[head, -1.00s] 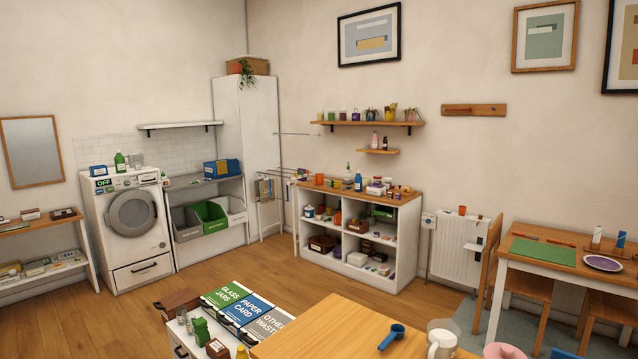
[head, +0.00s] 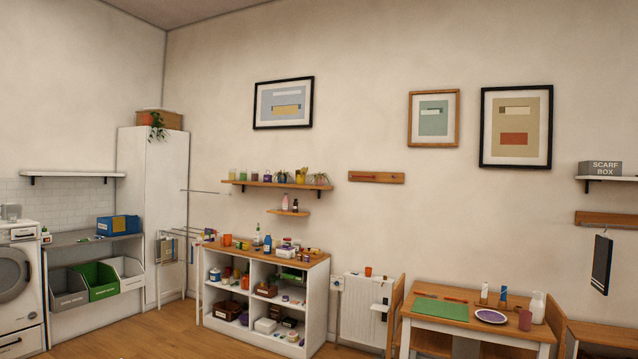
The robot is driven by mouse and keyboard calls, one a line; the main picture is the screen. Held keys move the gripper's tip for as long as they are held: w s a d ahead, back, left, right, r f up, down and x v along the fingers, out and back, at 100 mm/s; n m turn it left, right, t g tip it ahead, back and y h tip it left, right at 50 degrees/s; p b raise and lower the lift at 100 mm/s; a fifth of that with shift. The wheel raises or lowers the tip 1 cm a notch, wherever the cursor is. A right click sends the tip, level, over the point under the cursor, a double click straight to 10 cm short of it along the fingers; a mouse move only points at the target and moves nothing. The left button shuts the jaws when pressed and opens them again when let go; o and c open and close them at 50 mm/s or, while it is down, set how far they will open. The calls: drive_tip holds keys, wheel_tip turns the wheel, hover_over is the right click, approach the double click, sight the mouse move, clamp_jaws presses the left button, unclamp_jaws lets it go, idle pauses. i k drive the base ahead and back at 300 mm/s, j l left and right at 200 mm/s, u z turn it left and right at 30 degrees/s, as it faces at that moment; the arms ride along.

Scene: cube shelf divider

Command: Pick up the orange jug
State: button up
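An orange vessel (head: 227,240) stands at the left end of the wooden top of the white cube shelf (head: 317,262). It is too small for me to tell whether it is a jug or a cup. Another small orange vessel (head: 368,271) stands above the white radiator, to the right of the cube shelf. Both are far across the room. My gripper is not in view.
The cube shelf holds several bottles, tins and boxes. A table (head: 408,318) with a green mat (head: 440,309) and a purple plate (head: 491,316) stands at the right. A drying rack stands left of the cube shelf. Wooden floor (head: 160,335) shows at the lower left.

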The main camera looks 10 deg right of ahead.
sight(226, 238)
drive_tip(key=i+j+u, duration=0.7)
drive_tip(key=u, duration=0.15)
drive_tip(key=i+j+u, duration=0.4)
drive_tip(key=i+u, duration=0.55)
drive_tip(key=i, duration=1.5)
drive_tip(key=i+l+z, duration=0.2)
drive_tip(key=i, duration=0.45)
drive_tip(key=i+j+z, duration=0.2)
drive_tip(key=i, duration=0.4)
drive_tip(key=i+z, duration=0.2)
drive_tip(key=i, duration=0.5)
drive_tip(key=i+j+z, duration=0.25)
drive_tip(key=i, duration=0.35)
drive_tip(key=i+z, duration=0.3)
drive_tip(key=i, duration=0.4)
drive_tip(key=i+j+z, duration=0.25)
drive_tip(key=i, duration=0.4)
drive_tip(key=i+l+z, duration=0.2)
drive_tip(key=i+z, duration=0.7)
drive_tip(key=i+j+z, duration=0.1)
drive_tip(key=i+z, duration=0.5)
drive_tip(key=i, duration=1.05)
drive_tip(key=i+z, duration=0.15)
drive_tip(key=i, duration=1.05)
